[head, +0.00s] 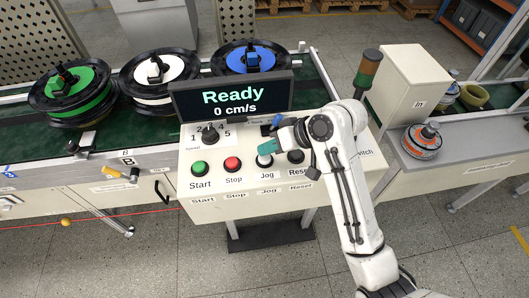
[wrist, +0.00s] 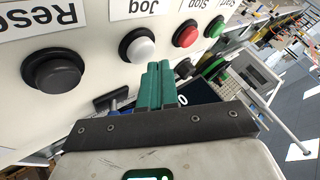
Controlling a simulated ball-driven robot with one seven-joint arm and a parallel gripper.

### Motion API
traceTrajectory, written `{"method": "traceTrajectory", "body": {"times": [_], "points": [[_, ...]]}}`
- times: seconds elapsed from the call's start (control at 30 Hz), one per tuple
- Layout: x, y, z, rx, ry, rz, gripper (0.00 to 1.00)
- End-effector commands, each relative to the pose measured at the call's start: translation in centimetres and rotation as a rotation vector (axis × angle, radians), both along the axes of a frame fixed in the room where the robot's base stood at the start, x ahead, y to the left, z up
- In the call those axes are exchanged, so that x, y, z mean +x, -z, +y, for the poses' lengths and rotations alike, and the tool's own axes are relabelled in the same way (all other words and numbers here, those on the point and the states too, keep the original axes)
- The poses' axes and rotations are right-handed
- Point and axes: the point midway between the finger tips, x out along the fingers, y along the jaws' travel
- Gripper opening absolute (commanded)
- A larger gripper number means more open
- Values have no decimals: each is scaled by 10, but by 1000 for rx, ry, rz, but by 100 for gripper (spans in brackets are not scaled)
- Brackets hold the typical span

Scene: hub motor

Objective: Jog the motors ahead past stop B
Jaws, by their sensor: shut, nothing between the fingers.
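Hub motors lie on the green conveyor belt (head: 112,122): one with a green face (head: 85,80) at left, one with a white face (head: 172,68) and one with a blue face (head: 262,58) behind the display. A label B (head: 127,155) marks the belt's front rail. The display (head: 232,98) reads "Ready" and "0 cm/s". My gripper (head: 266,147), with teal fingers shut and empty, is at the white Jog button (head: 265,161). In the wrist view, the fingertips (wrist: 159,65) show beside the Jog button (wrist: 140,46); contact cannot be told.
The panel also has a green Start button (head: 200,168), a red Stop button (head: 232,164), a black Reset button (head: 295,156) and a selector knob (head: 210,134). A stack light (head: 368,70) stands behind my arm.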

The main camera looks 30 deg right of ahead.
Motion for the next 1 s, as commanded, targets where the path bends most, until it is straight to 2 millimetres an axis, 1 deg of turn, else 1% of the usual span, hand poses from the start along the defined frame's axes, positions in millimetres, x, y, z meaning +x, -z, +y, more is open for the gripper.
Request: {"method": "traceTrajectory", "body": {"times": [0.03, 0.07, 0.47, 0.57, 1.0], "points": [[0, -5, 0, 0, 0, 0, 0], [0, -5, 0, 0, 0, 0, 0], [0, -6, 0, 0, 1, -1, 0], [0, -12, 0, 0, 1, -1, 0], [0, -51, 0, 0, 1, -1, 0]]}}
